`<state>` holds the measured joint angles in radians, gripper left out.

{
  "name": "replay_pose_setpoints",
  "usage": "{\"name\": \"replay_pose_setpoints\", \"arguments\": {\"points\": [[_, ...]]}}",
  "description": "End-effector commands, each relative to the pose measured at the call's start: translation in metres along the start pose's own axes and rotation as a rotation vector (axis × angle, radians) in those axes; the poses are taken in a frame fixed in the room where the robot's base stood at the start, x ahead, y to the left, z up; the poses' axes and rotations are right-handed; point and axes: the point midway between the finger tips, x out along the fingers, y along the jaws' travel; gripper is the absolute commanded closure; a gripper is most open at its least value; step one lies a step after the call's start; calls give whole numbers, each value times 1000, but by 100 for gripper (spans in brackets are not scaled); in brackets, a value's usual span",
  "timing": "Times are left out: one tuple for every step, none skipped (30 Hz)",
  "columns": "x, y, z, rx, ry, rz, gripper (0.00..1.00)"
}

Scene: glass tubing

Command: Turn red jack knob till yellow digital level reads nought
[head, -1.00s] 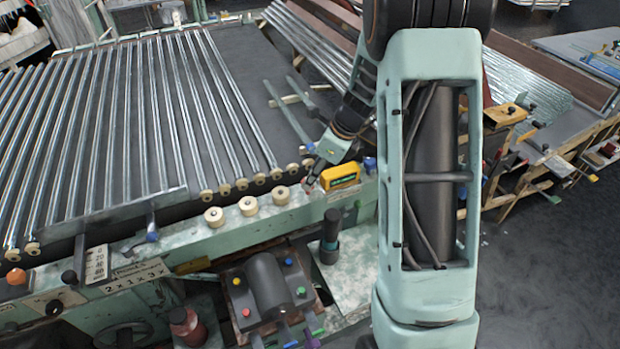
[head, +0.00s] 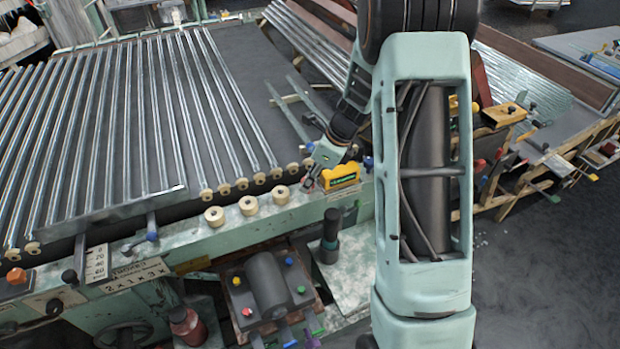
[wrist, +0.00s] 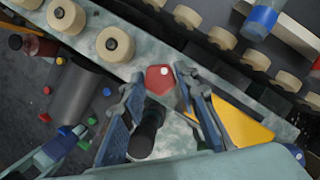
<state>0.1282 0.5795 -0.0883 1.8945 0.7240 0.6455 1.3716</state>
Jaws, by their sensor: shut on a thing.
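The red jack knob (wrist: 160,80) shows in the wrist view as a small angular red piece with a pale dot. My gripper (wrist: 160,77) has one blue-grey finger on each side of it and is shut on it. In the head view my gripper (head: 309,184) is low at the bench rail, just left of the yellow digital level (head: 341,175). The level also shows in the wrist view (wrist: 243,127), partly behind the right finger. Its display faces the head camera as a small green-and-dark strip, too small to read. The knob is mostly hidden in the head view.
Cream rollers (head: 250,205) stand along the rail left of my gripper, with glass tubes (head: 120,120) behind. A dark upright cylinder (head: 331,235) stands in front, beside a dark block with coloured knobs (head: 267,285). A blue knob (head: 368,162) sits right of the level.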

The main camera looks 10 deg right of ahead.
Motion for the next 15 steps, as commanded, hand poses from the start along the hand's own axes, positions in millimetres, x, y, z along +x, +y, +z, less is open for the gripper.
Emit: {"name": "replay_pose_setpoints", "arguments": {"points": [[0, -1, 0, -7, 0, 2, 96], [0, -1, 0, -13, 0, 4, 96], [0, -1, 0, -22, 0, 8, 96], [0, -1, 0, -32, -1, 13, 96], [0, -1, 0, -43, -1, 18, 96], [0, -1, 0, -59, -1, 25, 96], [0, -1, 0, -74, -1, 31, 96], [0, -2, 0, -92, -1, 38, 96], [0, -2, 0, -115, -1, 49, 96], [0, -2, 1, -135, -2, 56, 96], [0, -2, 1, -156, -2, 65, 96], [0, -2, 1, -187, -1, 77, 96], [0, -2, 1, -210, -2, 88, 96], [0, -3, 1, -235, -2, 98, 96], [0, -3, 1, -269, -2, 112, 96]]}}
